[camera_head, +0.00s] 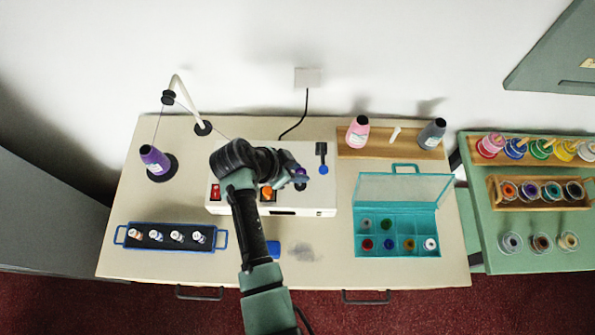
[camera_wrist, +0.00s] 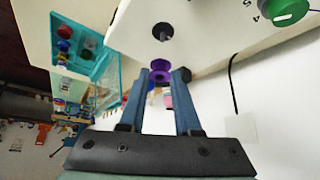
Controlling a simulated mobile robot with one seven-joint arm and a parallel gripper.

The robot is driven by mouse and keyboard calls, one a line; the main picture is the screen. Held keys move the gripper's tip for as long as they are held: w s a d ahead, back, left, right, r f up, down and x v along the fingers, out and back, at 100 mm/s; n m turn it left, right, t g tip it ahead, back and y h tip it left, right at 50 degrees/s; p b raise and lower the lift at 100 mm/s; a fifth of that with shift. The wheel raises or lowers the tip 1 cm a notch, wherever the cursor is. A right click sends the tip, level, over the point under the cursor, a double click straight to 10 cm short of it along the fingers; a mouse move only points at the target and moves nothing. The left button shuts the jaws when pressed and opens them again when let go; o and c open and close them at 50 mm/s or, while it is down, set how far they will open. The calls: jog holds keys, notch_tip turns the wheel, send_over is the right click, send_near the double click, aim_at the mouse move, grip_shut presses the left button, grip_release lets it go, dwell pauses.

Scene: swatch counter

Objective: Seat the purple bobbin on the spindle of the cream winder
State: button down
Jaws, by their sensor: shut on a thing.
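The purple bobbin (camera_wrist: 160,72) is held between the tips of my gripper (camera_wrist: 162,75) in the wrist view. My gripper is shut on it. The cream winder (camera_head: 318,198) stands at the middle of the counter, and its pale face (camera_wrist: 200,25) fills the top of the wrist view. The dark spindle (camera_wrist: 162,33) stands out from that face, a short way beyond the bobbin in the picture. The bobbin appears apart from the spindle, though the depth between them is hard to tell. In the head view my gripper (camera_head: 302,180) is over the winder's right half, and my wrist hides part of the winder.
An open teal box (camera_head: 398,250) with several bobbins lies right of the winder. A blue-rimmed tray (camera_head: 140,247) of small bobbins lies front left. A purple thread cone (camera_head: 153,158) stands back left. A wooden board (camera_head: 375,150) with cones stands behind the box.

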aim_at(296, 187)
jog(key=shift+f+b, duration=2.3)
jog(key=shift+f, duration=0.5)
jog(key=c, duration=0.5)
grip_release()
jog(key=shift+a, duration=0.1)
jog(key=b+v, duration=0.2)
jog(key=v, duration=1.1)
